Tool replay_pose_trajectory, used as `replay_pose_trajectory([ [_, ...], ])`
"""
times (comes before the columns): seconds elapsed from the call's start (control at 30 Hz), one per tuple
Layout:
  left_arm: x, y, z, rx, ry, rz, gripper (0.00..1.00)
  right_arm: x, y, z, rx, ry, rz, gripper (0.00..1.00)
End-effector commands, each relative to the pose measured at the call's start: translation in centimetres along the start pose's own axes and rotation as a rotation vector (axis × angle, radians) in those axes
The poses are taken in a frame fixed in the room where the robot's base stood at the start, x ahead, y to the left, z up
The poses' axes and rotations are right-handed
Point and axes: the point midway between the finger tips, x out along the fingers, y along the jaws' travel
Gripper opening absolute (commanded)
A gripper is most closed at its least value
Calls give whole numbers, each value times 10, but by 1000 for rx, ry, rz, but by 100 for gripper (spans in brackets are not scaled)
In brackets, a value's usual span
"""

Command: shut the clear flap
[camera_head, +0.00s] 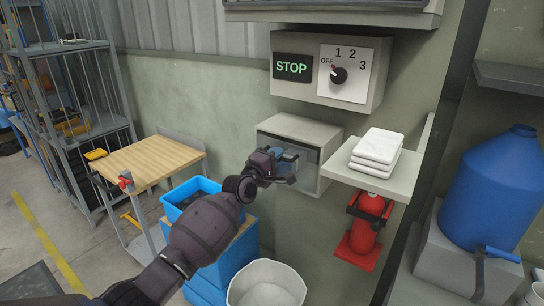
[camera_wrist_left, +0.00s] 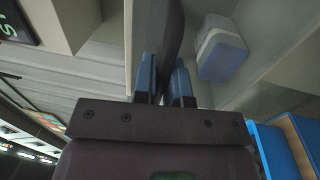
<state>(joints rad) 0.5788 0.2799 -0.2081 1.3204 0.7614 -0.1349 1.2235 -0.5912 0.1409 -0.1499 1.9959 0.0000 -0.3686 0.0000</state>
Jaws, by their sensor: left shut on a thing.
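A grey wall box (camera_head: 302,128) with the clear flap (camera_head: 308,168) at its front is fixed to the green wall, below the control panel. My left gripper (camera_head: 285,163) is in front of the box and covers part of the flap. In the left wrist view, the blue fingers of my left gripper (camera_wrist_left: 166,82) are closed on a dark bar (camera_wrist_left: 173,35), which looks like the flap's handle. I cannot tell how far the flap stands open. A container with a blue part (camera_wrist_left: 222,58) shows beside the fingers in the wrist view. My right gripper is not in view.
A shelf (camera_head: 378,180) with folded white towels (camera_head: 377,148) juts out right of the box, above a red extinguisher (camera_head: 367,220). A control panel (camera_head: 328,75) hangs above. A blue bin (camera_head: 190,193), a white bucket (camera_head: 266,285) and a wooden-topped cart (camera_head: 150,160) stand below and left.

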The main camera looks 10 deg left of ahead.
Motion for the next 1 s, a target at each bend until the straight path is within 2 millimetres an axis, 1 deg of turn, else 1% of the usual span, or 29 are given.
replay_pose_trajectory([
  [0.03, 3, 4, 0, -3, 1, -14, 0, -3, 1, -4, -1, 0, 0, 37],
  [0.17, 7, 4, 0, -4, 1, -51, 0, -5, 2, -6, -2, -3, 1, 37],
  [0.37, 8, 2, 0, -3, 2, -61, 0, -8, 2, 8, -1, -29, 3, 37],
  [0.4, 8, 2, 0, -3, 2, -61, 14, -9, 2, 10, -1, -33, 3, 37],
  [0.47, 8, 2, 0, -2, 1, -61, 23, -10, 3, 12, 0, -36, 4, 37],
  [0.5, 8, 1, 0, -2, 1, -61, 29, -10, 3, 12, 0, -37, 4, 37],
  [0.57, 8, 1, 0, -2, 1, -61, 37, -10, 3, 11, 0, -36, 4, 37],
  [0.87, 6, 1, 0, -1, 1, -62, 37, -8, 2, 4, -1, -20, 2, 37],
  [1.0, -1, 2, 0, -2, 1, -62, 37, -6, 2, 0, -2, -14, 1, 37],
])
